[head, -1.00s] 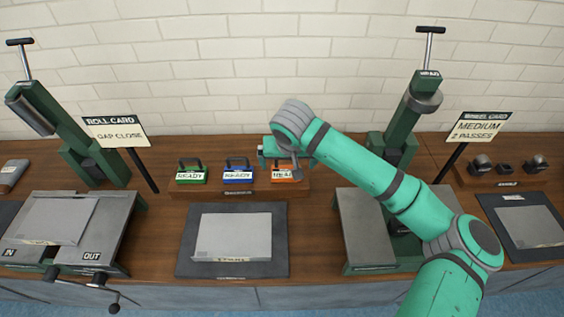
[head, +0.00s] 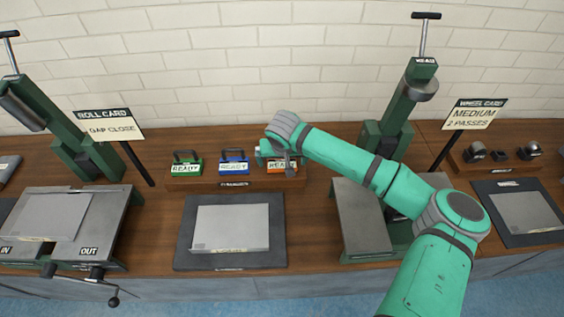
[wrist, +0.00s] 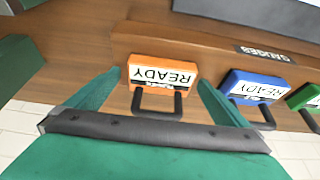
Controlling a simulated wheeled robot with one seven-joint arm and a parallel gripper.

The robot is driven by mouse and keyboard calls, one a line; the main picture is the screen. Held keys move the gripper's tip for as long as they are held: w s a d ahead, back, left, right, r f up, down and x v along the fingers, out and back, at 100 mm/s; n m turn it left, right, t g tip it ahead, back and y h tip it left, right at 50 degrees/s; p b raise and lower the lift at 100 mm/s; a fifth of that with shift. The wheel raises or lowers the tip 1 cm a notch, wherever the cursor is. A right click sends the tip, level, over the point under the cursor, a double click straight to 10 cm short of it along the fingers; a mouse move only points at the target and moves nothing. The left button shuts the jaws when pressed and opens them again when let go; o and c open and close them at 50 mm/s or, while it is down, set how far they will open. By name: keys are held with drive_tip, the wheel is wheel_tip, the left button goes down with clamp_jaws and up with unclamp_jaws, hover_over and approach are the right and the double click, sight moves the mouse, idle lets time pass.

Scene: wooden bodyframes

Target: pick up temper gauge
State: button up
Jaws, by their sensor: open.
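Three gauges stand in a row on a wooden rack: a green one (head: 186,168), a blue one (head: 235,167) and an orange one (head: 283,168). Each has a dark handle and a white READY label; the smaller print is too small to read, so I cannot tell which is the temper gauge. My gripper (head: 266,153) is at the orange gauge and partly hides it in the head view. In the wrist view my gripper (wrist: 158,80) is open, its fingers to either side of the orange gauge (wrist: 160,80), with no clear contact visible. The blue gauge (wrist: 252,86) is just right of the fingers.
A grey mat (head: 182,250) with a sheet lies in front of the rack. Green presses stand left and right, with sign cards (head: 110,127) on posts. The right press's grey plate (head: 360,215) lies under my arm. A brick wall is behind.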

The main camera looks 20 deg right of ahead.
drive_tip(key=shift+f, duration=0.15)
drive_tip(key=c, duration=1.3)
